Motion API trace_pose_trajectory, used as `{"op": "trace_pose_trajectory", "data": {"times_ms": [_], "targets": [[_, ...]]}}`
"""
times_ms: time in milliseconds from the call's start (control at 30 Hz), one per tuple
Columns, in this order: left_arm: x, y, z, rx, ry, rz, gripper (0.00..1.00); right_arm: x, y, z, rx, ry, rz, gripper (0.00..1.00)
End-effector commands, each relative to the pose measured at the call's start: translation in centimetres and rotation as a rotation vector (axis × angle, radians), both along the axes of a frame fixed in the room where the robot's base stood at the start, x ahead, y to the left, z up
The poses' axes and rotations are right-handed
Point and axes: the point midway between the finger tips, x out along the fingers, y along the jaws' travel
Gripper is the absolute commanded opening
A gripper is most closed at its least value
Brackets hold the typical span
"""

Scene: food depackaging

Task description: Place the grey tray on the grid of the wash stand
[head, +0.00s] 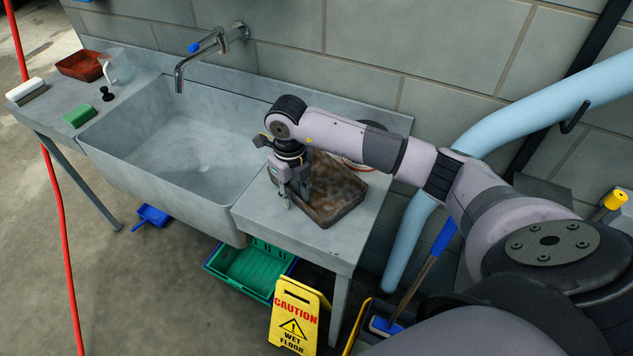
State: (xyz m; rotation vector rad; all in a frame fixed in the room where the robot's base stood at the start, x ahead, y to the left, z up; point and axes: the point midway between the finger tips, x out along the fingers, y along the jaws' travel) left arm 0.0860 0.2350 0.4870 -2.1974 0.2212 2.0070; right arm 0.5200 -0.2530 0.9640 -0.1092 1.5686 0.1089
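A rectangular tray (338,195) with a brown, stained inside and dark rim lies on the right counter of the wash stand (262,221). I see no clearly grey tray; this one looks soiled. My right gripper (288,200) points down at the left edge of this tray and hides part of its rim. I cannot tell whether its fingers close on the rim or only stand beside it. A second, reddish-brown tray (82,66) lies on the left counter. I cannot make out a grid on the wash stand. My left gripper is not in view.
The sink basin (190,150) is empty, with a tap (200,55) above it. A green sponge (79,116), a clear jug (117,68) and a white item (27,90) are on the left counter. A green crate (240,272) and yellow caution sign (296,318) stand below.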

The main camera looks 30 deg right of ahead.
Motion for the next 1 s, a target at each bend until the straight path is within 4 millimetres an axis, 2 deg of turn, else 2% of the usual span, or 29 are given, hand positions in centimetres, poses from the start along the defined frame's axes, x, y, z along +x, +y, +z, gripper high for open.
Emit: {"op": "trace_pose_trajectory", "data": {"times_ms": [200,600,1000], "targets": [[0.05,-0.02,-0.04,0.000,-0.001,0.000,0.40,0.00,0.01,-0.10,0.000,0.000,0.001,0.27],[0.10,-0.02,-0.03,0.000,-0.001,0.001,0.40,0.01,0.01,-0.05,0.000,-0.001,0.001,0.01],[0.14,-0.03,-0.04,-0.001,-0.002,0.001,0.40,0.00,0.04,-0.06,0.001,-0.001,0.001,0.00]]}}
